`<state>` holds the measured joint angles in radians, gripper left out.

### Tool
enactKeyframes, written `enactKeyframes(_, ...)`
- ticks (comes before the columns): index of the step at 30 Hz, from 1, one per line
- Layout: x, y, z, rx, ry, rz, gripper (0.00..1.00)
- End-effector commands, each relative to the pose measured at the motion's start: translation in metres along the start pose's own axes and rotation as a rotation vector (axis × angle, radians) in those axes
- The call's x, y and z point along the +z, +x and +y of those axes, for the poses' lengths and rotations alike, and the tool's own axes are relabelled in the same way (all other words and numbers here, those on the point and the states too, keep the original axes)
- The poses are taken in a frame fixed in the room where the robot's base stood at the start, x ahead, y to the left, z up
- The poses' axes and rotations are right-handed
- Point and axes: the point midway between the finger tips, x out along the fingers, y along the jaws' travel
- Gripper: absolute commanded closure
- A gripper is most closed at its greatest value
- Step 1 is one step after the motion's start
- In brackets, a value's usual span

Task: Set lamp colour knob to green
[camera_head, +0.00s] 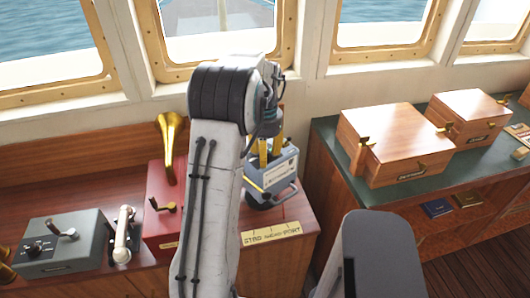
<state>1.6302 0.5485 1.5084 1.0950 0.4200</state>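My arm and wrist cover part of the gripper and the device's left side. I cannot tell whether the fingers touch it or how far apart they are. No colour knob can be made out on the device, and no green setting shows.
A red box (166,205) with a brass horn (170,145), a white handset (124,234) and a grey box with knobs (62,243) stand left of my arm. Wooden boxes (396,143) sit on the green-topped cabinet (335,138) at right. Windows line the back.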

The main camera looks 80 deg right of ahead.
Motion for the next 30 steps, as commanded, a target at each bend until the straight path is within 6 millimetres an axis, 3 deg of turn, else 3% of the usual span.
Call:
enactKeyframes(4,-0.001,-0.002,0.0,-0.002,0.0,0.005,0.47)
enactKeyframes(14,-0.002,-0.007,-0.001,-0.004,-0.001,0.009,0.47)
enactKeyframes(20,-0.002,-0.032,-0.001,-0.006,-0.001,0.012,0.47)
enactKeyframes(30,-0.002,-0.09,-0.001,-0.005,-0.001,0.011,0.47)
